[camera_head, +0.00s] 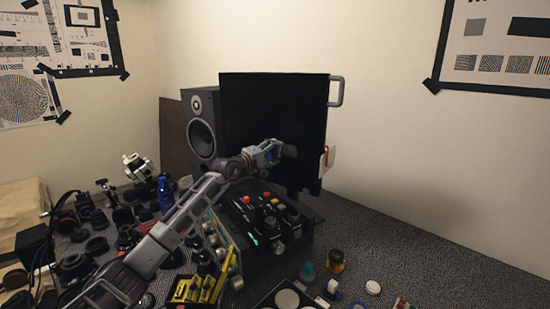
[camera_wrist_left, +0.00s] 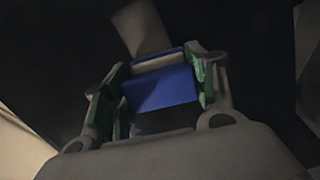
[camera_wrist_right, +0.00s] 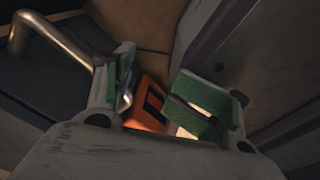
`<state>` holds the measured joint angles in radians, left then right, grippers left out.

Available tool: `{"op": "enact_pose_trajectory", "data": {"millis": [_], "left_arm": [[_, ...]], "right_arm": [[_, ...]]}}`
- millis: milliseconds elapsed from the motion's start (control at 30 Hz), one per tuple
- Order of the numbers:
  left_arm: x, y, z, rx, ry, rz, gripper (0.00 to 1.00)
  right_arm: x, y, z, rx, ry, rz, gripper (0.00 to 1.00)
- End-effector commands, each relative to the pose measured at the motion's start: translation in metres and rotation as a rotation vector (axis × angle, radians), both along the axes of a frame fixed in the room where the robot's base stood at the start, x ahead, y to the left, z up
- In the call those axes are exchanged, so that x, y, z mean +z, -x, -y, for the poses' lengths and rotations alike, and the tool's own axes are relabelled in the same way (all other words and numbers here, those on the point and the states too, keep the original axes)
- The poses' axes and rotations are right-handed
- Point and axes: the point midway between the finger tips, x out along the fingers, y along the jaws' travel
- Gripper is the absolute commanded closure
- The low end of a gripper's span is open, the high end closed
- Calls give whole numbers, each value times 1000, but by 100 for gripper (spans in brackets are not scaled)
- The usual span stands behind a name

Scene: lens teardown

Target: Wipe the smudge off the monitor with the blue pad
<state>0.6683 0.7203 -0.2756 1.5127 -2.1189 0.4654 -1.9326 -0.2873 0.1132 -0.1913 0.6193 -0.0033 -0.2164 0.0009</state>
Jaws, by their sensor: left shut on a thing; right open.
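The monitor (camera_head: 262,105) is a dark upright screen with a grey handle on its right edge. A dull brownish smudge (camera_head: 290,151) shows on the screen beside my left gripper (camera_head: 273,152). In the left wrist view the left gripper (camera_wrist_left: 160,78) is shut on the blue pad (camera_wrist_left: 162,91). The smudge (camera_wrist_left: 141,27) appears there as a pale streak just beyond the pad. I cannot tell whether the pad touches the screen. My right gripper (camera_wrist_right: 160,88) is open, seen only in the right wrist view, with an orange object (camera_wrist_right: 150,103) showing between its fingers.
A speaker (camera_head: 201,130) stands left of the monitor. A black control box (camera_head: 265,222) with knobs sits below the screen. Lens parts and a blue bottle (camera_head: 165,193) crowd the left. Small jars and caps lie in front; the grey table (camera_head: 400,255) at right is mostly clear.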

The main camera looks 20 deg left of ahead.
Motion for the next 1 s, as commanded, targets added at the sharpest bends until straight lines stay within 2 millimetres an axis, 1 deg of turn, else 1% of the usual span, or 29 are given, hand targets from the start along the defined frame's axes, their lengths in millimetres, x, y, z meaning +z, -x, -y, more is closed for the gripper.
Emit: {"op": "enact_pose_trajectory", "data": {"millis": [33,467,1000], "left_arm": [[0,0,-2,2,0,0,66],[0,2,-3,3,-1,0,66],[-1,33,-7,1,-1,0,66]], "right_arm": [[-2,1,2,0,2,-2,50],[-1,2,0,0,1,-3,50],[-8,2,-1,0,-1,-3,50]]}}
